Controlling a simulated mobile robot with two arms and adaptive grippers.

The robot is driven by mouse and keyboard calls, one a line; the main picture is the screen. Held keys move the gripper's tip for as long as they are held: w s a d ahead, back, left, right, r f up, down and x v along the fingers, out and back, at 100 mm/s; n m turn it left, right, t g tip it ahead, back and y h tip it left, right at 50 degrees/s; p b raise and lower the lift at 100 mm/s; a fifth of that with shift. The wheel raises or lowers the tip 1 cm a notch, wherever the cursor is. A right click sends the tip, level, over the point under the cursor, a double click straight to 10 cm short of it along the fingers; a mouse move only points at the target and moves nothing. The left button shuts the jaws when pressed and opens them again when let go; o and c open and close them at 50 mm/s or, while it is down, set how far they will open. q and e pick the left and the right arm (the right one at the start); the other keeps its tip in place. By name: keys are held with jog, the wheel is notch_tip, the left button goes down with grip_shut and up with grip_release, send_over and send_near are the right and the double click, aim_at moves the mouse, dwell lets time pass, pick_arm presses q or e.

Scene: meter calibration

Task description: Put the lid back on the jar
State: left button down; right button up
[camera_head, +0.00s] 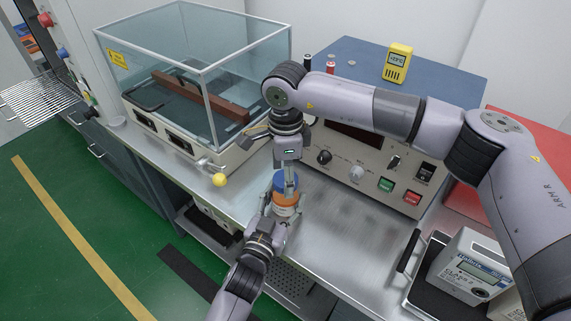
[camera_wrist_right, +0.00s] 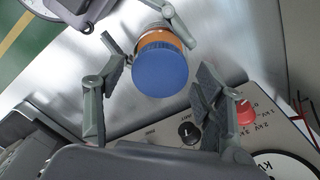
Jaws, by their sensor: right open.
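The jar (camera_head: 286,199) is orange, with the blue lid (camera_head: 285,182) resting on its top. Whether the lid is fully seated I cannot tell. My left gripper (camera_head: 282,210) is closed around the jar's body from the front and holds it upright at the bench's front. In the right wrist view, the blue lid (camera_wrist_right: 160,71) faces the camera above a strip of the orange jar (camera_wrist_right: 158,41). My right gripper (camera_wrist_right: 156,80) is open, with one finger on each side of the lid and gaps between; it is above the jar in the head view (camera_head: 286,165).
A glass-walled case (camera_head: 200,75) stands left of the jar, with a yellow knob (camera_head: 219,180) near it. A control panel (camera_head: 370,175) with knobs and buttons stands close behind. A meter (camera_head: 468,268) lies at the lower right. Bare metal bench (camera_head: 345,235) lies between.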

jog(key=shift+c, duration=0.5)
jog(key=c, duration=1.1)
jog(key=shift+m, duration=0.9)
jog(key=shift+c, duration=0.2)
jog(key=o, duration=1.3)
jog(key=shift+r, duration=2.25)
jog(key=shift+r+m, duration=1.4)
jog(key=shift+r, duration=0.3)
jog(key=shift+c, duration=0.3)
